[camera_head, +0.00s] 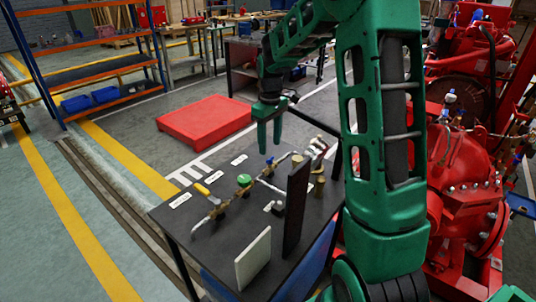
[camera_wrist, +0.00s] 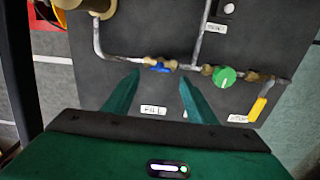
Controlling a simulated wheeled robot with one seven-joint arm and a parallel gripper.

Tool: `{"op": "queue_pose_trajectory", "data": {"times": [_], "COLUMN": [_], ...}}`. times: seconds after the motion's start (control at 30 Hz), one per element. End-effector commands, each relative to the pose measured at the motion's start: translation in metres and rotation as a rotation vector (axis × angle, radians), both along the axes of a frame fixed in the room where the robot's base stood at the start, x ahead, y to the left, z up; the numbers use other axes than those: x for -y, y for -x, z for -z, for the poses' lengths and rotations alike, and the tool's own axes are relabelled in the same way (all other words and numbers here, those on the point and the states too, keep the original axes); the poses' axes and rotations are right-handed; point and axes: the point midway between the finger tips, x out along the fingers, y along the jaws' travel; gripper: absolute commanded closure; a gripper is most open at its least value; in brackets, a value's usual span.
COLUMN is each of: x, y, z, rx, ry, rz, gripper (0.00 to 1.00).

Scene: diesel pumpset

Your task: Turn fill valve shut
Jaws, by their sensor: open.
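The fill valve is a small brass valve with a blue handle (camera_wrist: 160,68) on a grey pipe, above a white FILL label (camera_wrist: 153,110) in the wrist view. Its handle lies roughly along the pipe there. In the head view the blue handle (camera_head: 270,161) shows near the far edge of the black table. My gripper (camera_head: 269,148) is open and points down just above it. In the wrist view the fingertips (camera_wrist: 159,75) appear on either side of the blue handle, with nothing held. I cannot tell whether they touch it or how high they are.
Along the same pipe are a green round knob (camera_wrist: 224,76) and a yellow lever (camera_wrist: 258,107). A dark upright plate (camera_head: 296,208) and a pale plate (camera_head: 253,258) stand on the black table (camera_head: 222,255). A red platform (camera_head: 205,121) lies on the floor behind; red machinery (camera_head: 468,190) stands right.

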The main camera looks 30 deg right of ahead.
Motion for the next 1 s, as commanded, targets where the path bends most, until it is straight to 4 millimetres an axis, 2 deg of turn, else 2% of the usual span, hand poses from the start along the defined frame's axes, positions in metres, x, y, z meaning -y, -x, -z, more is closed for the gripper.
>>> {"op": "queue_pose_trajectory", "data": {"times": [0.1,0.3,0.7,0.73,0.8,0.9,1.0], "x": [0.001,0.001,0.001,0.001,0.001,0.001,0.002], "y": [0.001,0.001,0.000,0.000,0.000,0.000,0.000], "z": [0.021,0.042,0.048,0.048,0.048,0.048,0.048], "rx": [-0.004,-0.001,0.001,0.001,0.001,0.001,0.001], "ry": [-0.001,0.000,0.001,0.001,0.001,0.001,0.001], "rz": [0.001,0.002,0.001,0.001,0.001,0.001,0.000], "gripper": [0.48,0.48,0.48,0.53,0.70,0.90,0.90]}}
